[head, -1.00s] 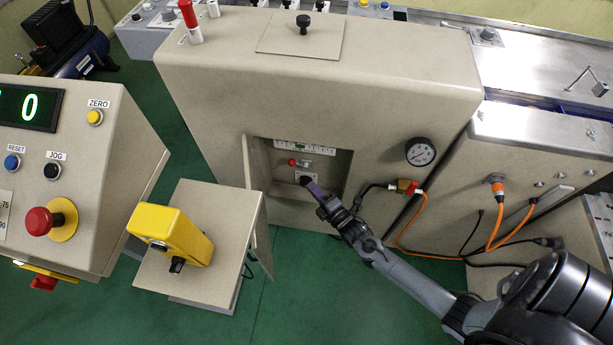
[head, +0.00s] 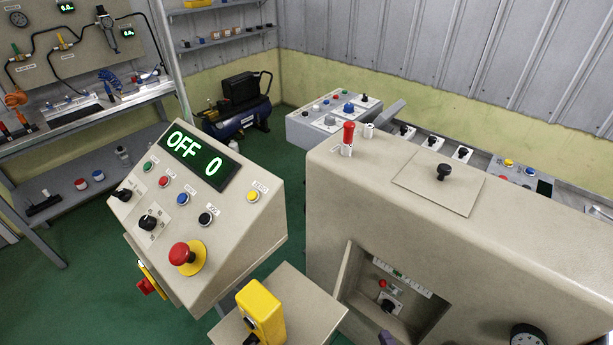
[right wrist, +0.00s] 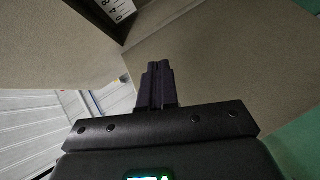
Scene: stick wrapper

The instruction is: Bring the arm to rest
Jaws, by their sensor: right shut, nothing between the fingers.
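My right gripper (right wrist: 158,85) is shut and empty in the right wrist view, its dark fingers together against a beige panel. In the head view only a small purple-grey tip of it (head: 387,338) shows at the bottom edge, just in front of the open compartment (head: 392,297) in the beige machine. The rest of that arm is out of the frame. My left gripper is in neither view.
The compartment holds a red knob (head: 382,283) and a scale strip; its door (head: 352,268) stands open. A control console (head: 205,225) reads "OFF 0". A yellow device (head: 262,312) stands on a beige stand. A gauge (head: 527,335) sits at lower right.

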